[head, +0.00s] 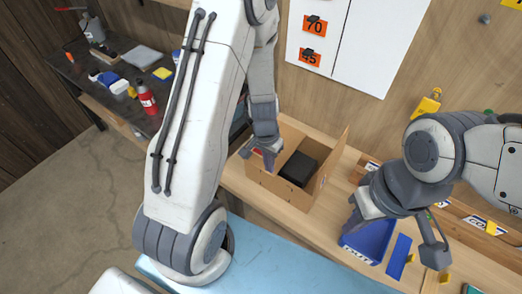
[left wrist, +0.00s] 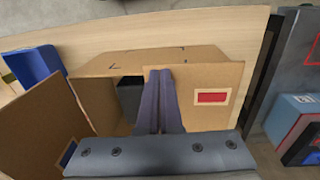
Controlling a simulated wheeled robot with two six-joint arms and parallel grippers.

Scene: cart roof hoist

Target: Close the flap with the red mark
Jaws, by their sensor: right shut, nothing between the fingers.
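An open brown cardboard box (head: 283,191) stands on the wooden bench, with a black block (head: 298,168) inside. The flap with the red mark (left wrist: 212,97) is on the right in the left wrist view; in the head view its mark shows at the box's left side, partly hidden by my gripper. The opposite flap (head: 334,160) stands up, and also shows in the left wrist view (left wrist: 38,122). My left gripper (head: 268,160) has its fingers together, empty, over the marked flap's inner part; I cannot tell if they touch. My right gripper (head: 354,218) is shut and empty, above a blue bin.
The blue bin (head: 370,242) and a blue panel (head: 399,257) lie right of the box. A dark side table (head: 120,75) at the left holds a red bottle (head: 146,98) and other items. A wooden wall rises behind the bench.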

